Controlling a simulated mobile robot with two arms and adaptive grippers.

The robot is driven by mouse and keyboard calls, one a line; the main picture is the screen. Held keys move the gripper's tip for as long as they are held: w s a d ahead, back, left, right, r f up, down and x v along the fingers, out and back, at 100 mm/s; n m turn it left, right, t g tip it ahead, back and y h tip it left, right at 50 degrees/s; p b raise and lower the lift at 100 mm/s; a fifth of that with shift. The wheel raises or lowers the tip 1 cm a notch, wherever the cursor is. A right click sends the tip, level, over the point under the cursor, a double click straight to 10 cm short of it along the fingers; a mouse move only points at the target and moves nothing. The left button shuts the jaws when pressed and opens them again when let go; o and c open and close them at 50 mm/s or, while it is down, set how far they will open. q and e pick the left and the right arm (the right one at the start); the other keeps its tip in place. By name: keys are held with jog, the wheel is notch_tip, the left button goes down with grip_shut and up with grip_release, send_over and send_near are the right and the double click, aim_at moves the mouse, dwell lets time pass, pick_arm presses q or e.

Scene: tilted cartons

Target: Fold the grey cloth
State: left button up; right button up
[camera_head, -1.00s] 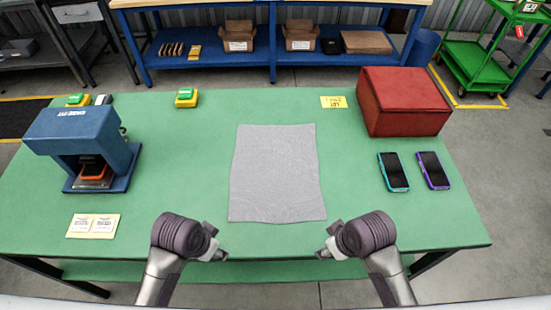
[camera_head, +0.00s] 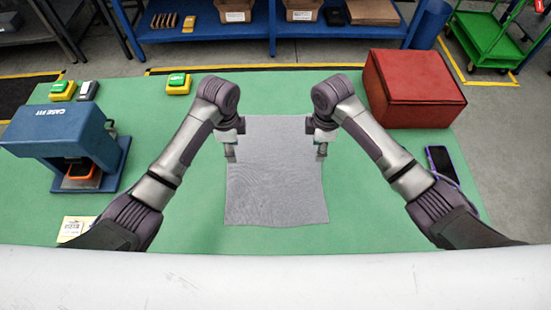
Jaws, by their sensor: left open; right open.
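The grey cloth (camera_head: 275,185) lies flat and spread out on the green table, in the middle of the head view. My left gripper (camera_head: 231,155) points down at the cloth's left edge, above its middle. My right gripper (camera_head: 321,153) points down at the right edge, at about the same height in the picture. Both grippers are open and nothing shows between their fingers. I cannot tell whether the fingertips touch the cloth. The upper corners of the cloth are partly hidden behind my grippers.
A red box (camera_head: 412,88) stands at the back right, with a purple-edged phone (camera_head: 441,163) in front of it. A blue press (camera_head: 70,140) stands at the left. Green-and-yellow buttons (camera_head: 178,84) sit at the back left. The green table (camera_head: 280,88) is clear behind the cloth.

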pick_arm(q)
jog(key=f, duration=0.6)
jog(key=shift+w, duration=0.3)
pick_arm(e)
jog(key=f, duration=0.6)
jog(key=shift+w, duration=0.3)
pick_arm(q)
jog(key=shift+s, duration=0.1)
pick_arm(e)
jog(key=shift+s, duration=0.1)
pick_arm(q)
jog(key=shift+s, duration=0.1)
pick_arm(e)
jog(key=shift+s, duration=0.1)
